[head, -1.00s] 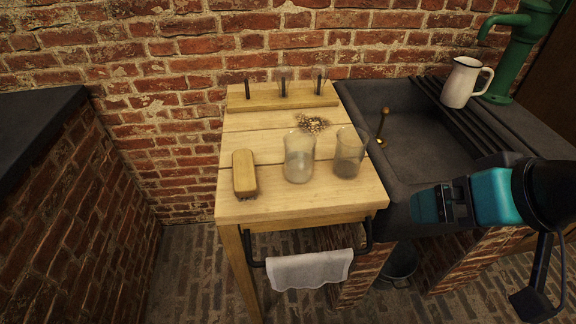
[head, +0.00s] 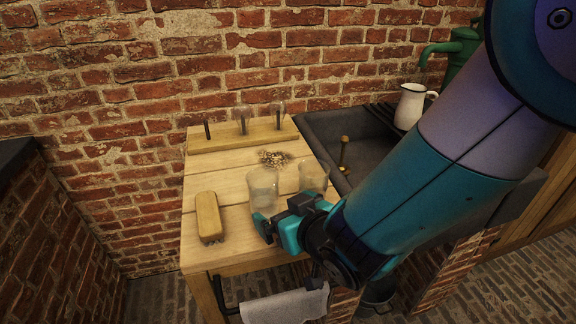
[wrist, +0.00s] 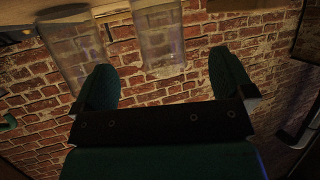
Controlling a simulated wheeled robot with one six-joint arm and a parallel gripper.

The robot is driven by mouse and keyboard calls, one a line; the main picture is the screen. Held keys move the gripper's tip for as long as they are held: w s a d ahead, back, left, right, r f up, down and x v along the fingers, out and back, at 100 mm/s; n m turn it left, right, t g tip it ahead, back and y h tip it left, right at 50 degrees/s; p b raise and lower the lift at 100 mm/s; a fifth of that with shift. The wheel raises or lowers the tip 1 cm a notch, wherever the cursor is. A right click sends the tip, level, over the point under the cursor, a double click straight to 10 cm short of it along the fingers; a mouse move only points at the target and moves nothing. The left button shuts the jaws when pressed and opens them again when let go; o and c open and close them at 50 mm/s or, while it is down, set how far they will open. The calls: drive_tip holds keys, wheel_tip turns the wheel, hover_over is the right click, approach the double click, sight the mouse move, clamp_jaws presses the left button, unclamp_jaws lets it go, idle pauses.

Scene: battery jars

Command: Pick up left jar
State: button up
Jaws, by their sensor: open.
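The left jar (head: 262,186), clear glass, stands upright on the wooden table beside the right jar (head: 314,176). My gripper (head: 281,216) is open and empty, just in front of the left jar at the table's near side. Its fingers partly cover the lower front of the jars. In the wrist view, which looks upside down, the left jar (wrist: 158,42) lies ahead between the spread fingers (wrist: 163,80). The right jar (wrist: 75,45) shows to the left, outside the finger there. I cannot tell whether a finger touches either jar.
A wooden brush (head: 208,216) lies left of the jars. Behind them are a small scattered pile (head: 275,159) and a wooden peg rack (head: 245,138) with upright dark pegs. A dark sink (head: 325,128) with a white jug (head: 410,105) is right. A cloth (head: 285,306) hangs in front.

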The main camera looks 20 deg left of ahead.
sight(271, 201)
drive_tip(key=p+x, duration=0.1)
drive_tip(key=x, duration=0.7)
drive_tip(key=shift+d+r+p, duration=0.1)
drive_tip(key=shift+p, duration=0.3)
drive_tip(key=shift+c, duration=0.2)
drive_tip(key=c, duration=1.1)
